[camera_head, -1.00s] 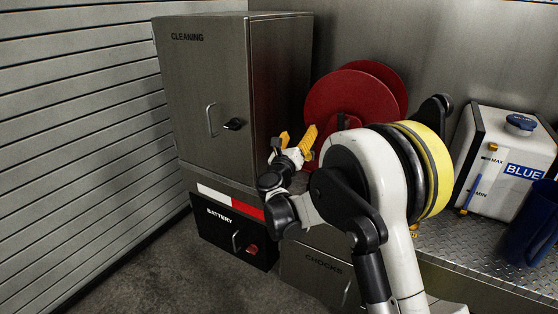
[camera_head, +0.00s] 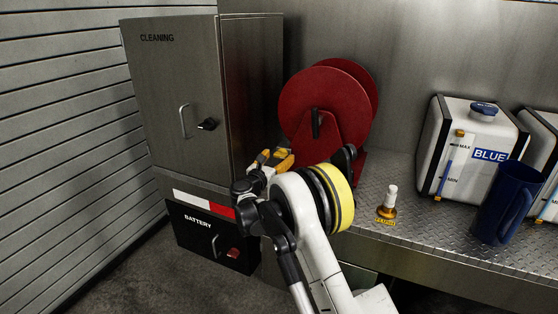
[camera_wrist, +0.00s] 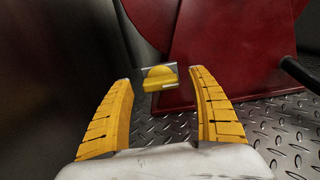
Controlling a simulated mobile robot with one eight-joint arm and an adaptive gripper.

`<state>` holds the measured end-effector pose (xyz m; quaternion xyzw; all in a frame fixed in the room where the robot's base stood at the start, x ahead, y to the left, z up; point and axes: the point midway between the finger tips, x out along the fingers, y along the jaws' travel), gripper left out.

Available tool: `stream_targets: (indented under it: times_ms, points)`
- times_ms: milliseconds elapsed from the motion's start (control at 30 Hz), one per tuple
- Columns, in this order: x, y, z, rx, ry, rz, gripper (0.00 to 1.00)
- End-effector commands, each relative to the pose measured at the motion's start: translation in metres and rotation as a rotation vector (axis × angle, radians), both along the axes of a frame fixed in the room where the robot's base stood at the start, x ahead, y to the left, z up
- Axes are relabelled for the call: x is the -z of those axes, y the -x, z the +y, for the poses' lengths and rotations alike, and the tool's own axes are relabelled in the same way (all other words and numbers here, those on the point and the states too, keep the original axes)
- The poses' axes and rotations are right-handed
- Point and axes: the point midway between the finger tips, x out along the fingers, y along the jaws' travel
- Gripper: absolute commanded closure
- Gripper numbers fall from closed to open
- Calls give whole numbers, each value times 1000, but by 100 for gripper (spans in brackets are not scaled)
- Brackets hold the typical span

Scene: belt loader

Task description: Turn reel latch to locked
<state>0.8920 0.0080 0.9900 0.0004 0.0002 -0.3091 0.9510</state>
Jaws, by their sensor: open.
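The red reel (camera_head: 345,85) stands on the metal deck against the back wall, with a dark handle (camera_head: 316,122) on its face. In the wrist view, a small yellow knob with a grey backing plate, apparently the reel latch (camera_wrist: 160,78), sits low by the red reel stand (camera_wrist: 230,50). A pale mark shows on the knob's lower right; I cannot read its setting. My gripper (camera_head: 271,158) is open, beside the reel's lower left. In the wrist view, its yellow fingers (camera_wrist: 160,88) are spread, with the knob ahead between the tips, apparently untouched. The knob is not discernible in the head view.
The grey CLEANING cabinet (camera_head: 180,85) stands close on the left above the BATTERY box (camera_head: 205,236). On the deck (camera_head: 410,225) to the right are a small white-topped fitting (camera_head: 390,200), a BLUE tank (camera_head: 470,150) and a blue jug (camera_head: 508,205).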

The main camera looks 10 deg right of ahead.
Motion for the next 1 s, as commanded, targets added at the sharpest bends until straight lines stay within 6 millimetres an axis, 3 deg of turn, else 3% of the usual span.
stream_targets:
  times_ms: [367, 533, 567, 1000]
  points:
    - [-1, -6, -5, 0, 1, 1, 32]
    - [-1, -6, -4, 0, 1, 1, 82]
    - [-1, -6, -4, 0, 1, 1, 85]
    - [-1, -6, -4, 0, 45, 32, 85]
